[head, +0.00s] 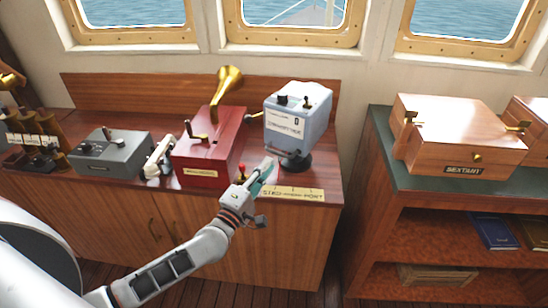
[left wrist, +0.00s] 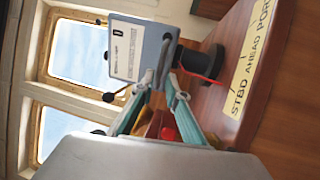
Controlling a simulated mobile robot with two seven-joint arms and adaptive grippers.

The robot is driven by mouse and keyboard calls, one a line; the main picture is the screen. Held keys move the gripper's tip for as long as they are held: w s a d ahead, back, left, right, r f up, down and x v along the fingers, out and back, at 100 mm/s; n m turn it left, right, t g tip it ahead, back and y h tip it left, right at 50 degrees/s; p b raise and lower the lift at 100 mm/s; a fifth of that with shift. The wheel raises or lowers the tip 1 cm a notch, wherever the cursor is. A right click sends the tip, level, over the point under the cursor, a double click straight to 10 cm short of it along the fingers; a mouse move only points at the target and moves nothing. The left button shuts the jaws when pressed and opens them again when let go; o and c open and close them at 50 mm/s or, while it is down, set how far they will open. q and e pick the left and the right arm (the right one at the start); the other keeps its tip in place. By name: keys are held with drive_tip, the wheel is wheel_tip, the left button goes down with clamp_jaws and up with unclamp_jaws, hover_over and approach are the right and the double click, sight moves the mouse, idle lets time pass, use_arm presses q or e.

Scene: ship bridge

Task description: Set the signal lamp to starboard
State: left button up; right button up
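The signal lamp (head: 297,112) is a pale blue-grey box on a black round base near the right end of the wooden counter. It also shows in the left wrist view (left wrist: 133,50), with a grey handle (left wrist: 163,58) on its near side. A yellow strip (head: 292,194) lies in front of it; in the left wrist view it reads STBD AHEAD PORT (left wrist: 250,60). My left gripper (head: 269,164) is just left of the lamp's lower front. Its teal fingers stand apart, with the handle near or between their tips; contact is unclear. My right gripper is out of view.
A red box with a brass horn (head: 212,150) stands left of my gripper, with a small red-topped lever (head: 242,171) close by. A grey control box (head: 108,155) is farther left. A wooden sextant case (head: 460,135) sits on the right cabinet, across a gap.

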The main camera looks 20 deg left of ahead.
use_arm(q)
drive_tip(key=v, duration=0.5)
drive_tip(key=shift+s, duration=0.15)
drive_tip(key=s+d+f+m+g+h, duration=0.3)
drive_tip(key=s+d+f+m+g, duration=0.1)
drive_tip(key=s+d+f+m, duration=0.6)
drive_tip(key=s+a+f+m+g+y, duration=0.3)
drive_tip(key=s+f+m+g, duration=0.2)
drive_tip(key=s+f+m, duration=0.5)
wheel_tip(320, 180, down, 3)
drive_tip(key=shift+f+m, duration=0.1)
drive_tip(key=shift+m, duration=0.3)
idle(0.5)
